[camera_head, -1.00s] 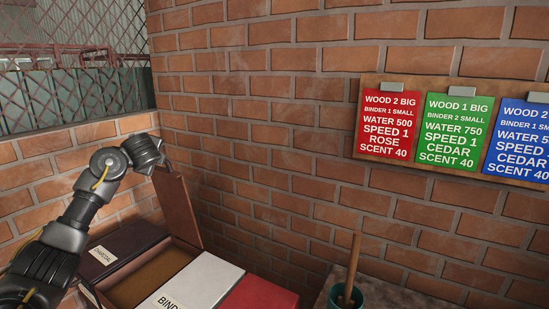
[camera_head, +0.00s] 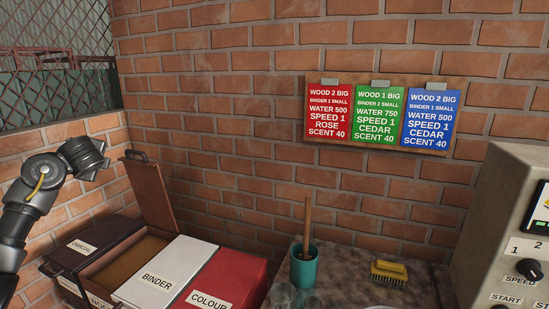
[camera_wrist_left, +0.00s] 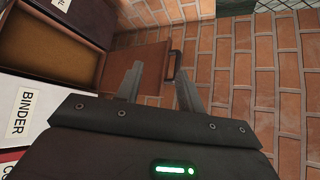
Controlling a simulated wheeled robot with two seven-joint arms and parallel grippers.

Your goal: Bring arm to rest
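My left arm (camera_head: 42,185) comes in from the left edge in the head view, bent and raised in front of the brick wall. Its fingers cannot be made out there. In the left wrist view my left gripper (camera_wrist_left: 158,74) has its two fingers apart with nothing between them. Beyond them is the raised brown lid (camera_wrist_left: 148,66) of an open box, with a dark handle (camera_wrist_left: 176,66). The lid also stands upright in the head view (camera_head: 152,197). I cannot tell the exact gap between fingers and lid. My right gripper is not in view.
Beside the open box (camera_head: 128,268) are a dark charcoal box (camera_head: 88,243), a white BINDER box (camera_head: 165,272) and a red COLOUR box (camera_head: 228,282). A teal cup (camera_head: 304,268) with a wooden stick and a yellow brush (camera_head: 389,271) stand on the bench. A control machine (camera_head: 490,225) is at right.

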